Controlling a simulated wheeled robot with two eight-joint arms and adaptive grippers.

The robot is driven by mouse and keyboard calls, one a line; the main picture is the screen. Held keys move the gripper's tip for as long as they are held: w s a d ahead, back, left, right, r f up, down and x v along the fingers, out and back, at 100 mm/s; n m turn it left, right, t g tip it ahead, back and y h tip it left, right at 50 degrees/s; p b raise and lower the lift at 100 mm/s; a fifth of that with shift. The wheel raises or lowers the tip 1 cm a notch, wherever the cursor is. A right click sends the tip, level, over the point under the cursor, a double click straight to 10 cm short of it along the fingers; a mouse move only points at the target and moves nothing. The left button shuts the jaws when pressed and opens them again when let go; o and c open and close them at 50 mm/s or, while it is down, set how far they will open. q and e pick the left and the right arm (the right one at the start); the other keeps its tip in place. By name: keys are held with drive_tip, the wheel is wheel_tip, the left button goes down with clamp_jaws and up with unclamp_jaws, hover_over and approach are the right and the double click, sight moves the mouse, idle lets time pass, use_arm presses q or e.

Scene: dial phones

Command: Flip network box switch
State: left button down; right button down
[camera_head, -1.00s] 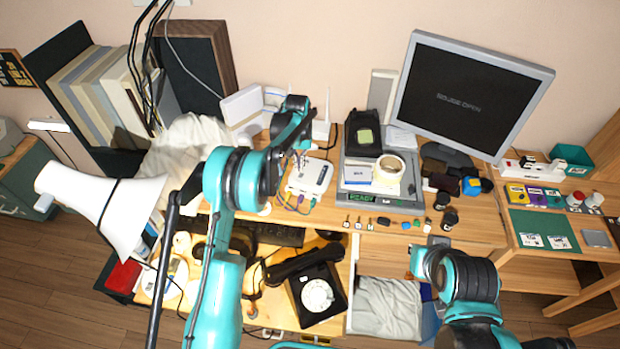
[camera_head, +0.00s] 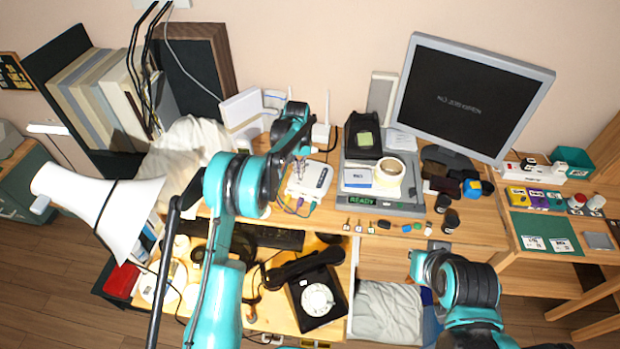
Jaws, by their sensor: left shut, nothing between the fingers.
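The white network box (camera_head: 316,181) lies on the desk left of the middle in the head view, with coloured plugs and cables at its front edge. My left gripper (camera_head: 298,177) is shut and empty, with its fingertips pointing down at the box's left side. I cannot tell whether they touch it. The switch is too small to make out, and the gripper covers part of the box. My right arm shows at the lower right, but its gripper cannot be made out.
A scale (camera_head: 384,204) with a tape roll (camera_head: 389,171) stands right of the box. A monitor (camera_head: 470,100) is behind. A black dial phone (camera_head: 318,298) sits on the lower shelf, beside an open drawer (camera_head: 388,312).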

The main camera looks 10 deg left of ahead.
use_arm(q)
drive_tip(key=shift+f+b, duration=0.7)
drive_tip(key=shift+f, duration=0.35)
idle(1.0)
drive_tip(key=shift+r, duration=0.15)
drive_tip(key=shift+r+p, duration=1.95)
drive_tip(key=shift+r, duration=1.4)
